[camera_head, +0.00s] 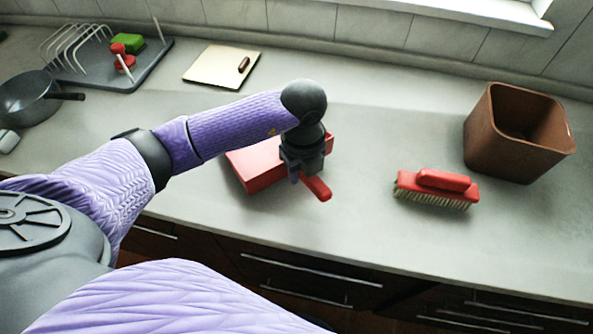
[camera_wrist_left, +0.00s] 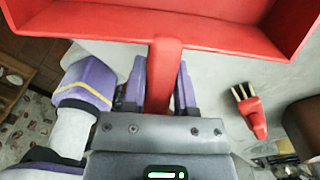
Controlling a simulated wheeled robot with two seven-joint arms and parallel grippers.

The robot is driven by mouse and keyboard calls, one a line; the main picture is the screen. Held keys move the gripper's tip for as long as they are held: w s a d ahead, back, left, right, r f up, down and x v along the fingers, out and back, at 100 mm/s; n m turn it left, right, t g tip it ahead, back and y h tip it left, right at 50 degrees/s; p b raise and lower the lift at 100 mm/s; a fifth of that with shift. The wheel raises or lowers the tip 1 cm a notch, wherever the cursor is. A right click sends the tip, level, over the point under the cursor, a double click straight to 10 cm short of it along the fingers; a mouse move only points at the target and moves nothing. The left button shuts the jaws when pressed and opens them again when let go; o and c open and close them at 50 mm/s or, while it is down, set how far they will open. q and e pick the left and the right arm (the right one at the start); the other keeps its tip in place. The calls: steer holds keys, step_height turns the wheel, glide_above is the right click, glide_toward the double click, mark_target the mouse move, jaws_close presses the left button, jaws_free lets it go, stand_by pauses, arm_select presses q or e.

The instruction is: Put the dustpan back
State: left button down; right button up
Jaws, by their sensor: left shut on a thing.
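The red dustpan (camera_head: 258,165) is on or just above the grey counter, in the middle of the head view. Its handle (camera_head: 318,188) points toward the front right. My left gripper (camera_head: 300,175) is over the dustpan, shut on its handle. In the left wrist view the gripper's fingers (camera_wrist_left: 163,85) stand on both sides of the red handle, and the dustpan's pan (camera_wrist_left: 190,30) spreads across the top. My gripper and wrist hide part of the dustpan in the head view. I cannot tell if it touches the counter. My right gripper is not in view.
A red brush (camera_head: 437,188) lies right of the dustpan, bristles down. A brown bin (camera_head: 515,135) stands at the right. A cutting board (camera_head: 215,66), a dish rack tray (camera_head: 150,70) and a dark pan (camera_head: 30,100) are at the back left. The counter between dustpan and brush is clear.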

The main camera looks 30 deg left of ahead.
arm_select(q)
steer(key=shift+f+b, duration=0.5)
steer(key=shift+f, duration=1.45)
steer(key=shift+c, duration=2)
jaws_free()
step_height(320, 180, up, 12)
steer(key=p, duration=0.3)
steer(key=shift+r, duration=0.2)
